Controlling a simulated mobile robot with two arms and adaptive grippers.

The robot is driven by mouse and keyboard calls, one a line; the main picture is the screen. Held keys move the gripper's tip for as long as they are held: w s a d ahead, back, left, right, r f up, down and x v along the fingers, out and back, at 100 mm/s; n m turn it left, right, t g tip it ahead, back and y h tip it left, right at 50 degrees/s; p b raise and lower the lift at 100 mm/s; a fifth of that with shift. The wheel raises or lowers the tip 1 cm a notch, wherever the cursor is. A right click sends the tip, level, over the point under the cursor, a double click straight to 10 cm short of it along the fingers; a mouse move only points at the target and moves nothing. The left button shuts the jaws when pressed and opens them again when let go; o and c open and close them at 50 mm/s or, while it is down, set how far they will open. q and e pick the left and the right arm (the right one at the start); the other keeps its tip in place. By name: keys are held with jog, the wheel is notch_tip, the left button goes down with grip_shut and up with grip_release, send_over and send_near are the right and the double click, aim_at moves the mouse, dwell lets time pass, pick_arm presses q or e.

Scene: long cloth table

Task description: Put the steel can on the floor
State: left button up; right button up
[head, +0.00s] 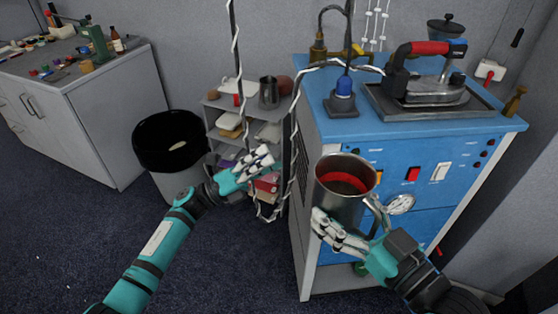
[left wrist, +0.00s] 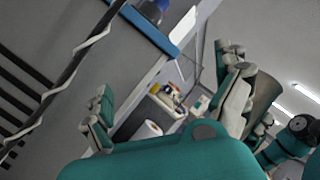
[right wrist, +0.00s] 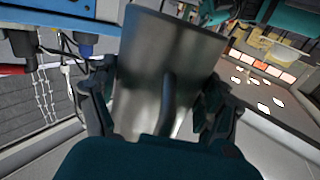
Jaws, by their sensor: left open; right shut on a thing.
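The steel can (head: 348,208) is a shiny metal vessel with a side handle and a red band inside its open top. My right gripper (head: 330,228) is shut on it and holds it roughly upright in the air, in front of the blue cabinet. In the right wrist view the can (right wrist: 165,70) fills the middle, between the fingers of the right gripper (right wrist: 160,105). My left gripper (head: 258,163) is open and empty, left of the can and in front of the shelf; its fingers also show in the left wrist view (left wrist: 168,108). The dark carpet floor (head: 60,235) lies below.
The blue cabinet (head: 400,150) carries an iron (head: 430,85) on a tray. A small shelf (head: 215,125) holds a darker metal cup (head: 268,92). A black-rimmed bin (head: 165,145) and a grey drawer unit (head: 90,125) stand left. Twisted cords hang before the shelf. The left foreground floor is clear.

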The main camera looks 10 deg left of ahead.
aim_at(350, 183)
pick_arm(q)
jog(key=s+d+r+m+g+y, duration=0.35)
jog(key=s+r+m+g, duration=0.95)
jog(key=m, duration=0.7)
jog(key=shift+g+h, duration=0.25)
jog(key=shift+g, duration=0.35)
jog(key=x, duration=0.4)
jog(key=f+x, duration=0.1)
jog(key=x, duration=0.3)
jog(key=w+x, duration=0.1)
jog(key=x, duration=0.3)
jog(key=shift+w+d+f, duration=0.1)
jog(key=shift+f, duration=0.3)
jog(key=c, duration=1)
jog(key=shift+w, duration=0.1)
jog(key=shift+c, duration=0.2)
pick_arm(e)
jog(key=o, duration=1.2)
